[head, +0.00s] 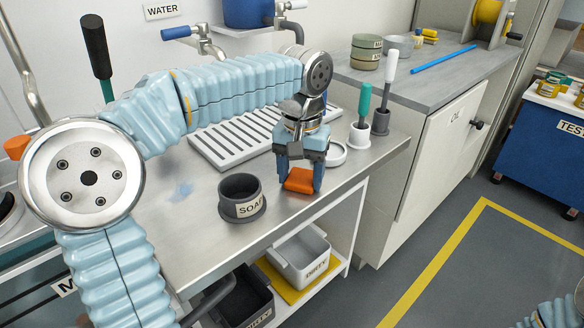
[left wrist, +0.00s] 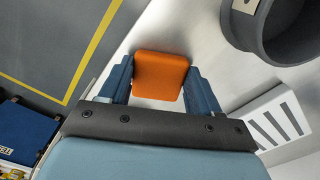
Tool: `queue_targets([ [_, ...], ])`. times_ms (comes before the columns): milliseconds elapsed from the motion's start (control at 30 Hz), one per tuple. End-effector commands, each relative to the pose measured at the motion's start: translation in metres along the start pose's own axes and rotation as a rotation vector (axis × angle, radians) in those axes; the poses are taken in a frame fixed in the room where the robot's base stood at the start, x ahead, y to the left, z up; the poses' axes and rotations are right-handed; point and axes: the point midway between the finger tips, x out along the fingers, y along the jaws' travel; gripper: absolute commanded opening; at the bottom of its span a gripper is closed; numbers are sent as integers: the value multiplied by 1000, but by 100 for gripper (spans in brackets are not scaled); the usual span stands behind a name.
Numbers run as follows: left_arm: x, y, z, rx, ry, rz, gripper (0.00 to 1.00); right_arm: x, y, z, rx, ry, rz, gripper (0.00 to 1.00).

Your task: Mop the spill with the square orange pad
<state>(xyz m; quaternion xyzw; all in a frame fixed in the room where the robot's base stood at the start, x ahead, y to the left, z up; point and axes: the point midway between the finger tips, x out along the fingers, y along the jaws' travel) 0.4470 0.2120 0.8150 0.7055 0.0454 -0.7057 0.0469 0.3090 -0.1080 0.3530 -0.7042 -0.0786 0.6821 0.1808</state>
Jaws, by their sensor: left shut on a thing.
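The square orange pad (head: 299,181) is between the fingers of my left gripper (head: 301,170), near the front right of the steel counter. In the left wrist view the orange pad (left wrist: 160,75) sits between both blue fingers of the left gripper (left wrist: 161,88). I cannot tell whether the pad touches the counter. A pale blue smear, likely the spill (head: 181,191), is on the counter to the left, beyond the soap pot. My right gripper is out of view; a bit of my other arm shows at the bottom right corner.
The dark SOAP pot (head: 241,194) stands between the smear and the pad. A white slotted rack (head: 225,140) lies behind. Two brushes in holders (head: 359,133) and a white round dish (head: 337,157) are at the right. A DIRTY bin (head: 300,258) is below the counter.

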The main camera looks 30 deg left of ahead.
Motion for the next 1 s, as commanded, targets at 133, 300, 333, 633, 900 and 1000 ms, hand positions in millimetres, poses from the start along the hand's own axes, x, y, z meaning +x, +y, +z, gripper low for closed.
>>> queue_targets([
  [133, 0, 5, 3, 1, -1, 0, 32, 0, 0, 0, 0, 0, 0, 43],
  [300, 0, 6, 4, 0, -1, 0, 32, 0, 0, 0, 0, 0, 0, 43],
  [333, 0, 6, 4, 0, -1, 0, 32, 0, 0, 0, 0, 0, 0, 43],
  [633, -2, -6, -7, -1, 0, 1, 32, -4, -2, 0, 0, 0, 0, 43],
  [900, 0, -25, -23, -1, -1, 0, 32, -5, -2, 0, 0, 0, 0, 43],
  [1000, 0, -33, -28, -2, 0, 0, 32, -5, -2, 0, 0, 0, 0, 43],
])
